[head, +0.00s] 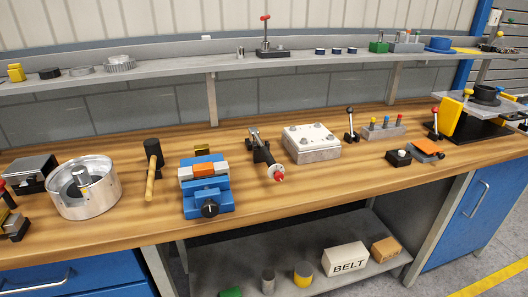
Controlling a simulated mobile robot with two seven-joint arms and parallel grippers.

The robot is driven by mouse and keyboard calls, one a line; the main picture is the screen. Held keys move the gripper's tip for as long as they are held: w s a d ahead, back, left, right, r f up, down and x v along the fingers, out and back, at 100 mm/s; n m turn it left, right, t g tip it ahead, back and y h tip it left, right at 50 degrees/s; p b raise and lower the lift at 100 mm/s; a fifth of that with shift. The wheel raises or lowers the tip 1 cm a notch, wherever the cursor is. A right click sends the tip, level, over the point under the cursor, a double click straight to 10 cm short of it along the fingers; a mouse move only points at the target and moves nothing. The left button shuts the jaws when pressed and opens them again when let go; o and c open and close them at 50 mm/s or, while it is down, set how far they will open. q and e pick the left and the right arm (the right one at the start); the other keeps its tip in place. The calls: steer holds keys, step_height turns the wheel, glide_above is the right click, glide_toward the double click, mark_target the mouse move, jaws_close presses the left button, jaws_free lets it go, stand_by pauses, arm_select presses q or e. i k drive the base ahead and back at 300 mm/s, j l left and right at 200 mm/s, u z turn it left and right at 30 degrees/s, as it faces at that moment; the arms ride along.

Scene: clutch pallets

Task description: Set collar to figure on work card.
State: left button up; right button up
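No collar can be picked out for certain. A black device with a silver shaft and a red tip (265,155) lies at the middle of the wooden bench; whether it bears a collar is too small to tell. At the right end, a black stand (470,128) carries a dark round part (486,94) on a light plate, with a yellow slab (453,116) leaning at its left side. No work card with a readable figure is seen. Neither of my grippers is in view.
A grey shelf (190,71) runs behind. The front strip is mostly clear.

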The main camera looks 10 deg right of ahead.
mark_target(278, 177)
steer(key=u, duration=1.6)
steer(key=k+l+z, duration=0.1)
steer(key=l, duration=0.4)
steer(key=k+l+z, duration=0.1)
steer(key=l, duration=0.35)
steer(key=k+l+z, duration=0.1)
steer(key=l, duration=0.45)
steer(key=k+l+z, duration=0.1)
steer(key=l, duration=0.4)
steer(key=k+l+z, duration=0.1)
steer(key=l, duration=0.4)
steer(key=k, duration=0.1)
